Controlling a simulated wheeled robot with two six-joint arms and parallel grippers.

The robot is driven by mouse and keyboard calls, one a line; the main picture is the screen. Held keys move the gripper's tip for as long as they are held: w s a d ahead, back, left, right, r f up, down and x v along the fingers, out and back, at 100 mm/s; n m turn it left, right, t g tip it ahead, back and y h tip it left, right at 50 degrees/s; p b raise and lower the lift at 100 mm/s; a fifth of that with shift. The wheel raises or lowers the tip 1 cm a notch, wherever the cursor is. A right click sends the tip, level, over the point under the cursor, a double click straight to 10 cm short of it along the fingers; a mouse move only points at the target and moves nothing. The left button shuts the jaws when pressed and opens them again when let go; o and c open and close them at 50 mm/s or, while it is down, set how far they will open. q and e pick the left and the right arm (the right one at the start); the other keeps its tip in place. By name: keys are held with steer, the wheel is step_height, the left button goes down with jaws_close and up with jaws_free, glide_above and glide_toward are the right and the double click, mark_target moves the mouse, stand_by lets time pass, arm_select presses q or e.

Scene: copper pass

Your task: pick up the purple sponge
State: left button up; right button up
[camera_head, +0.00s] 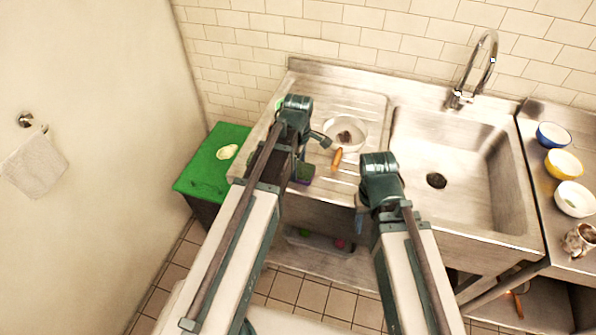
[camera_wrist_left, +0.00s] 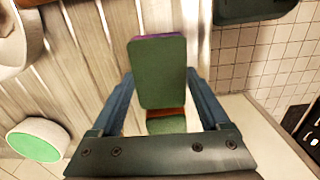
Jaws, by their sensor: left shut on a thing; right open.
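The purple sponge has a green face and a purple edge. In the head view, the sponge (camera_head: 302,175) is by the front edge of the drainboard, partly hidden by my left arm. My left gripper (camera_head: 305,168) is shut on it. In the left wrist view, the sponge (camera_wrist_left: 160,72) sits between the two fingers of my left gripper (camera_wrist_left: 160,85), its green face towards the camera. I cannot tell whether it touches the drainboard. My right gripper (camera_head: 362,218) is open, in front of the sink's front edge, with its fingers mostly hidden.
A white bowl (camera_head: 357,143) with dark contents and an orange item (camera_head: 337,159) are on the drainboard (camera_head: 365,105). The sink basin (camera_head: 470,185) is empty. Several bowls stand on the right counter. A green-topped block (camera_head: 205,170) stands left. A green-and-orange item (camera_wrist_left: 166,123) shows below the sponge.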

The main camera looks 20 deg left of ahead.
arm_select(q)
step_height(320, 180, up, 10)
steer(key=p, duration=1)
steer(key=o, duration=0.6)
steer(key=shift+c, duration=0.2)
steer(key=c, duration=0.4)
